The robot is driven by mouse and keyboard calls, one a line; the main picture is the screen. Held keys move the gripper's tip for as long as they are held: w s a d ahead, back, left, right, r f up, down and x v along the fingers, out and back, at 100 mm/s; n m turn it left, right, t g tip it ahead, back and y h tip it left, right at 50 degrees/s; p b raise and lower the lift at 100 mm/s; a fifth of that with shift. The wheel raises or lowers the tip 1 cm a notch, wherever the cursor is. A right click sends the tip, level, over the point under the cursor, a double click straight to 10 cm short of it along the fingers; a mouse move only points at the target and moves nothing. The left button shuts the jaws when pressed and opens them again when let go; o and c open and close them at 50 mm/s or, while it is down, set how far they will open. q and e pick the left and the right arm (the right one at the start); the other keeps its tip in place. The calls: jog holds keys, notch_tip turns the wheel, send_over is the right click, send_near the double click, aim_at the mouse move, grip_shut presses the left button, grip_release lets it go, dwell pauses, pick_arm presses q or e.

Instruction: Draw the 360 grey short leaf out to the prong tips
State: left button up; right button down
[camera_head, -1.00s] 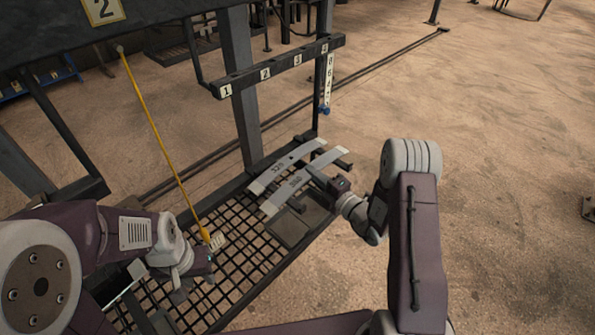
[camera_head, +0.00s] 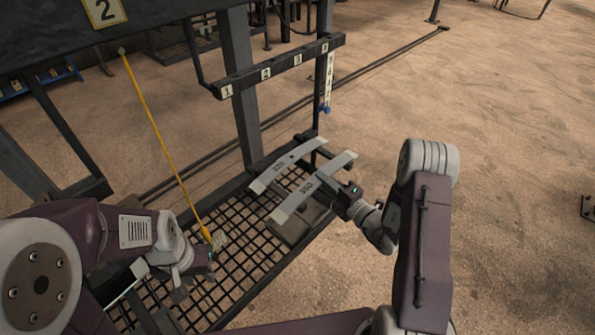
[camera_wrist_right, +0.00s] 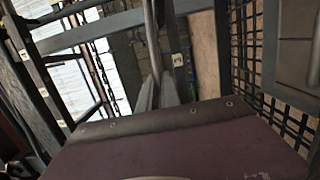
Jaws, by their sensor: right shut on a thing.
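The grey leaf (camera_head: 313,183), with a number that reads like 350 or 360, lies slanted on the right of the rack in the head view. My right gripper (camera_head: 330,188) is shut on it at its right side, near the middle; the fingertips are partly hidden. A second grey leaf (camera_head: 277,171), its number hard to read, lies beside it on the left, and a gap shows between them. The prongs under the leaves are mostly hidden. My left gripper (camera_head: 207,264) is low at the left over the grid; its fingers are not clear.
A black grid shelf (camera_head: 235,255) lies below the leaves. A flat dark plate (camera_head: 290,232) sits under the held leaf's near end. A numbered bar (camera_head: 280,68) stands behind. A yellow cord (camera_head: 160,135) hangs near my left gripper. Open floor lies to the right.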

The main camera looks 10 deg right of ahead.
jog(key=shift+s+a+f, duration=0.1)
jog(key=shift+f, duration=0.05)
dwell(0.6)
jog(key=c, duration=1.5)
grip_release()
jog(key=shift+f, duration=0.1)
jog(key=v, duration=0.9)
jog(key=shift+b, duration=0.4)
